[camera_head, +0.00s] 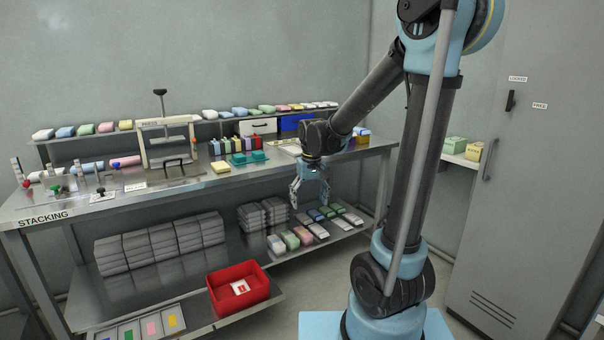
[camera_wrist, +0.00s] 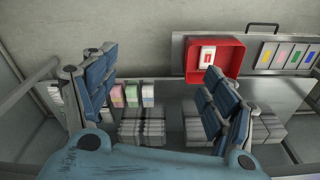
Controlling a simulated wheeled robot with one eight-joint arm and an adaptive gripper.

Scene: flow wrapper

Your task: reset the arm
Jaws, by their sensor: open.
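My gripper (camera_head: 309,190) hangs below the forearm in the head view, pointing down, in front of the steel workbench's right part. Its fingers are spread wide with nothing between them. In the wrist view my gripper (camera_wrist: 160,100) shows two blue-padded fingers far apart. Between and beyond them lie the lower shelf, grey stacked blocks (camera_wrist: 142,126) and small coloured packs (camera_wrist: 132,94). The gripper touches nothing that I can see. My arm is bent, with its upper part rising at the right of the head view and the forearm reaching left and down.
The workbench (camera_head: 130,196) carries a press frame (camera_head: 167,145) and coloured packs. Its lower shelf holds grey stacks (camera_head: 160,245); a red bin (camera_head: 238,290) stands at the front, also in the wrist view (camera_wrist: 229,62). A tall grey cabinet (camera_head: 535,170) stands right. Floor between bench and cabinet looks clear.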

